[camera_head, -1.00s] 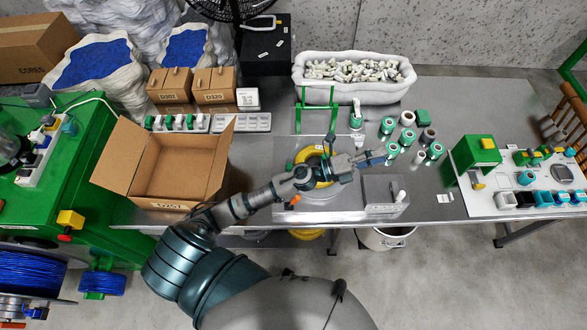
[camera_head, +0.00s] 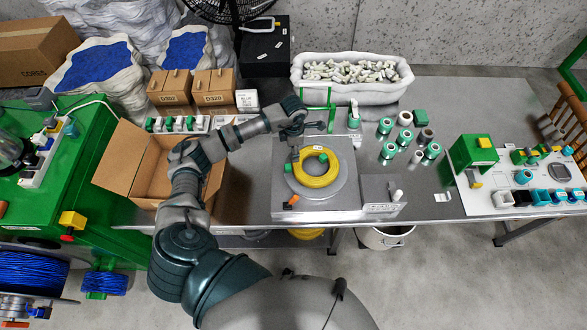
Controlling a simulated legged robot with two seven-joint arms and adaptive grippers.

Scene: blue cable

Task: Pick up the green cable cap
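Small green pieces that look like cable caps show on the yellow cable coil (camera_head: 328,178), one at its left side (camera_head: 290,169) and one at its upper right (camera_head: 323,158). The coil lies on a round grey plate on the table. More green caps (camera_head: 170,124) stand in a row in a white holder behind the open box. My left gripper (camera_head: 296,154) points down at the coil's upper left edge, close to the left green piece. Its fingers are small and dark, and their opening is unclear. My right gripper is not in view.
An open cardboard box (camera_head: 150,170) stands left of the coil. Green and silver cylinders (camera_head: 388,150) stand to its right. A white tub of small parts (camera_head: 352,78) is at the back. A green-and-white station (camera_head: 475,155) is at the right.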

